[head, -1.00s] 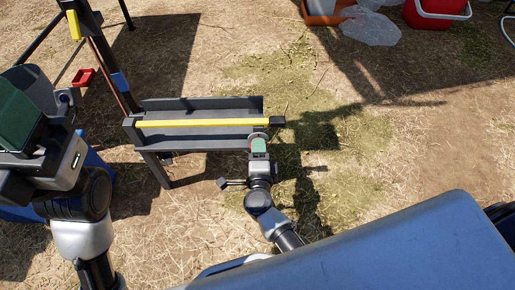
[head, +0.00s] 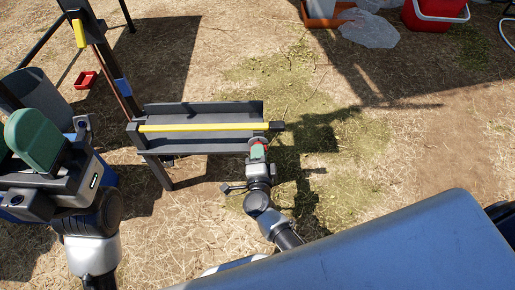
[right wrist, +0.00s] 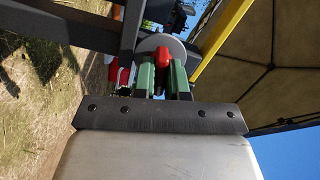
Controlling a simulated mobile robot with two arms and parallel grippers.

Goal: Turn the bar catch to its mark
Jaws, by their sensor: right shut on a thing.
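A dark grey tray-like frame (head: 190,110) stands on legs in the middle of the head view, with a yellow bar (head: 205,127) lying along it. At its right front corner is the bar catch, a red handle (right wrist: 157,59) on a round grey disc (right wrist: 174,44) in the right wrist view. My right gripper (head: 258,149) is at that corner. Its green fingers (right wrist: 162,74) are shut on the red handle, one on each side. No mark can be made out clearly. My left gripper (head: 38,138) is raised at the left, away from the catch; its finger gap is not clear.
A dark post (head: 103,55) with yellow and blue parts stands left of the frame. A small red tray (head: 86,80) lies on the ground behind my left gripper. A red cooler (head: 436,14) and a clear plastic bag (head: 370,27) lie far back. Ground to the right is open.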

